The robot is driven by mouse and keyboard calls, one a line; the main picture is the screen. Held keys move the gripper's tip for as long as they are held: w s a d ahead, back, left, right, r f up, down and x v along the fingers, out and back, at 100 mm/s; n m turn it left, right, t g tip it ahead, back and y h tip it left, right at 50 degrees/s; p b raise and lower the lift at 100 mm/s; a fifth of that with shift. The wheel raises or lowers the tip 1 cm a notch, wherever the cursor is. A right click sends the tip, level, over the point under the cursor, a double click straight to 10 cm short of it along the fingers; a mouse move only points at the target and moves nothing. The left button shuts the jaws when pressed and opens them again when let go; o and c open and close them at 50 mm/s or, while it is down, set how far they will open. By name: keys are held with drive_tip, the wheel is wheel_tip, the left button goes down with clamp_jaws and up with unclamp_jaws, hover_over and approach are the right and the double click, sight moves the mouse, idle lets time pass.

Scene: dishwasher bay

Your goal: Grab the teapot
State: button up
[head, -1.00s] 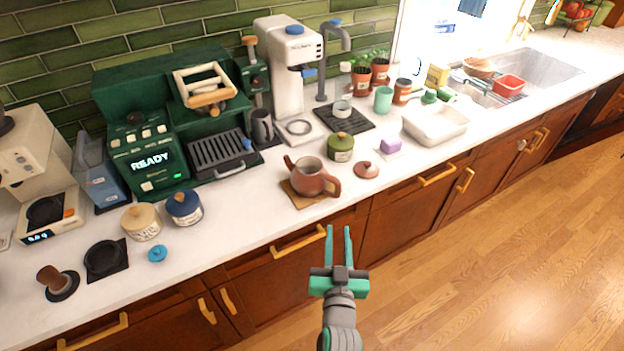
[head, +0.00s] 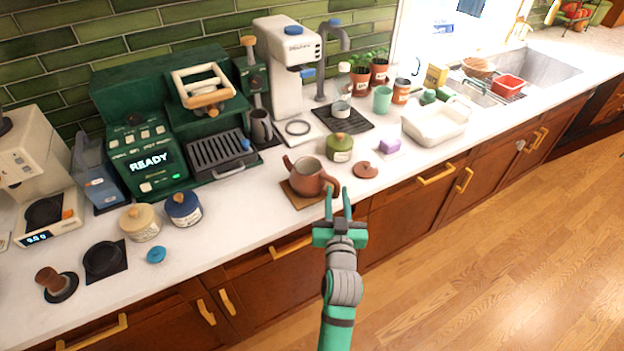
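The brown teapot (head: 308,177) stands upright and lidless on a small wooden board (head: 296,201) near the counter's front edge. Its spout points left and its handle is on the right. A brown lid (head: 366,170) lies on the counter to its right. My gripper (head: 338,196) is open, with its two teal fingers pointing at the teapot's handle. The fingertips overlap the handle in the picture, one on each side of it or just in front. I cannot tell whether they touch it.
A green jar (head: 339,148) stands behind the teapot. The green espresso machine (head: 165,150) is at the back left, and a white coffee maker (head: 290,75) at the back. Beige (head: 140,221) and blue (head: 184,208) jars stand left. The counter's front edge is close below my gripper.

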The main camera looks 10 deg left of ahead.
sight(337, 192)
drive_tip(key=shift+w, duration=1.2)
drive_tip(key=shift+w+a, duration=0.25)
drive_tip(key=shift+w, duration=0.05)
drive_tip(key=shift+d, duration=0.1)
clamp_jaws()
drive_tip(key=shift+s+d+r, duration=0.1)
drive_tip(key=shift+r, duration=0.05)
drive_tip(key=shift+r, duration=0.1)
